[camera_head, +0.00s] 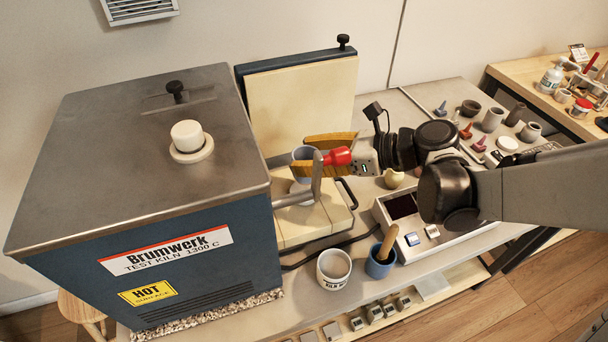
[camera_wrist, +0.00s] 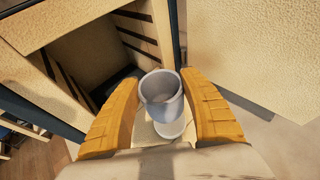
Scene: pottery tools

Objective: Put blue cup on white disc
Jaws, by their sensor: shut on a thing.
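The blue cup, pale grey-blue and open at the top, is between my gripper's yellow fingers (camera_head: 304,155) in the head view, in front of the kiln opening. The cup (camera_wrist: 160,88) is upright or nearly so in the wrist view, with a finger on either side; my gripper (camera_wrist: 161,82) is shut on it. A pale round disc (camera_wrist: 172,131) shows just below the cup in the wrist view. I cannot tell whether the cup touches it. In the head view the cup's lower part is mostly hidden by a finger and a grey bar.
The blue kiln (camera_head: 190,262) stands close on the left, its cream-lined door (camera_head: 300,105) open behind my gripper. A white cup (camera_head: 333,268) and a blue mortar (camera_head: 380,264) with a pestle stand in front.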

